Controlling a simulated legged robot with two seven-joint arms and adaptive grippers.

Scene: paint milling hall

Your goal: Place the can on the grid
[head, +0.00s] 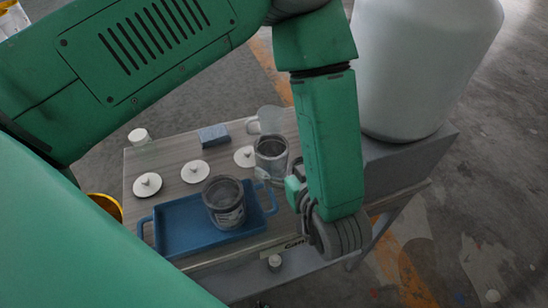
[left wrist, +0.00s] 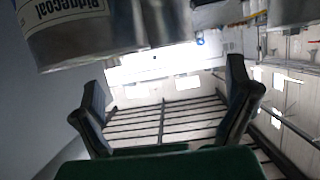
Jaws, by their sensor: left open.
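An open grey can with a dark inside (head: 226,208) stands upright in the blue tray (head: 180,246). A second open metal can (head: 270,162) stands just behind and right of it, close to my left gripper (head: 272,180). My left arm reaches over the table and down on its right side. In the left wrist view the gripper (left wrist: 165,95) is open with nothing between its fingers. A labelled can (left wrist: 85,30) shows at the top left there, beyond the fingers, with another metal surface beside it. I cannot make out the grid for certain. My right gripper is not in view.
White knobbed discs (head: 195,171) lie on the wooden tabletop (head: 170,154). A grey-blue block (head: 214,136) and a clear jug (head: 269,119) are at the back. A large white drum (head: 415,70) stands at the right. A small jar (head: 275,262) sits below the front edge.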

